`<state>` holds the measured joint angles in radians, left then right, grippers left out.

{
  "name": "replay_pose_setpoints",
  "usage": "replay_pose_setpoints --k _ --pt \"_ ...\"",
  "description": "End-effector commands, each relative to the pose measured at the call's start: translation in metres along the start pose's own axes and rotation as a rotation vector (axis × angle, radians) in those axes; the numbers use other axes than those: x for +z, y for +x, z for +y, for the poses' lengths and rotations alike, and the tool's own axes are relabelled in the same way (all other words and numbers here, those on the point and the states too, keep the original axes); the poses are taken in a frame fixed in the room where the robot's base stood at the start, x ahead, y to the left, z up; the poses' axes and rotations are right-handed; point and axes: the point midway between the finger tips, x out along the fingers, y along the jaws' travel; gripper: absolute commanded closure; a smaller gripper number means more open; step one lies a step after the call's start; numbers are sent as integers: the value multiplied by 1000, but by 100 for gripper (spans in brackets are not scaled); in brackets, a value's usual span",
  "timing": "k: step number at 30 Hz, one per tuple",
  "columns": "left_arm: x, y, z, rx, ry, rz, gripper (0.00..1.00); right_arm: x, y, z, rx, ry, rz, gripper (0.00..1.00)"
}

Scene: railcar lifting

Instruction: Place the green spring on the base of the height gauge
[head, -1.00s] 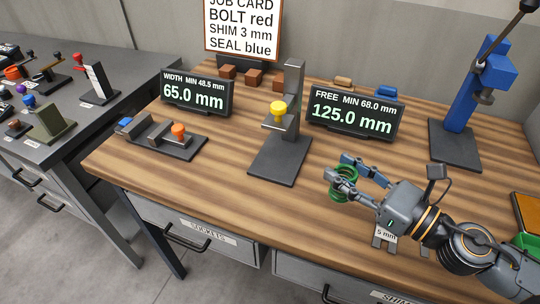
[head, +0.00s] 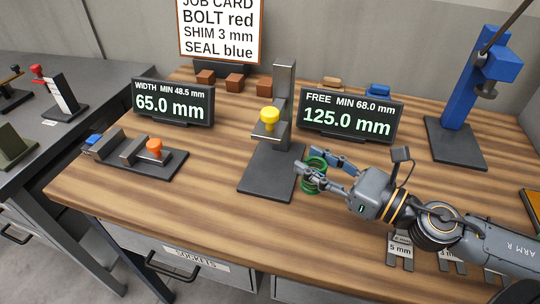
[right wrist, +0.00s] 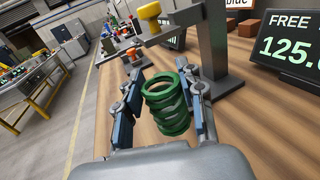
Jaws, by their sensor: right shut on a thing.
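The green spring (head: 314,182) is held upright between the fingers of my right gripper (head: 311,163), just right of the height gauge's dark flat base (head: 268,174). In the right wrist view the spring (right wrist: 168,108) sits between the two fingers, with the gauge's base behind it. How high the spring is above the bench is hard to tell. The height gauge has a grey column (head: 284,95) and a measuring arm with a yellow knob (head: 269,116) above the base. The base's visible top is bare. My left gripper is not in view.
The FREE display (head: 348,115) stands behind and right of the gauge, the WIDTH display (head: 173,102) to its left. A width fixture (head: 135,153) with an orange knob is at the left. A blue press (head: 462,90) stands at the right. Bench wood before the gauge is clear.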

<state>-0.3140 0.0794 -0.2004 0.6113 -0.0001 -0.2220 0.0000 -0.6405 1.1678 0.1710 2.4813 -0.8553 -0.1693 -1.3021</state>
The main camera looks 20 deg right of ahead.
Motion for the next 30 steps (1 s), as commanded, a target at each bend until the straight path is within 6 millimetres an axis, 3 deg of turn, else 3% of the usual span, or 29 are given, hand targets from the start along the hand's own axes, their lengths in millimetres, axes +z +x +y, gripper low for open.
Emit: replay_pose_setpoints --k 1,6,11,20,21,24,30 --pt "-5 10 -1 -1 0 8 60 -3 6 1 7 -7 -6 100" --pt "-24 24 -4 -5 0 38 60 -5 20 -2 -3 -13 5 100" --pt "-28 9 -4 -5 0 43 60 3 29 -6 -18 -3 0 100" --pt "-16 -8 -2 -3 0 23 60 4 53 -2 -5 -5 2 100" --pt "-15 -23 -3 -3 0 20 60 10 60 -5 -13 1 0 100" --pt "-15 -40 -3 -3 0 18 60 10 78 -4 -10 1 0 100" --pt "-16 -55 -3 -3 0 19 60 2 105 -3 -8 -4 4 100"
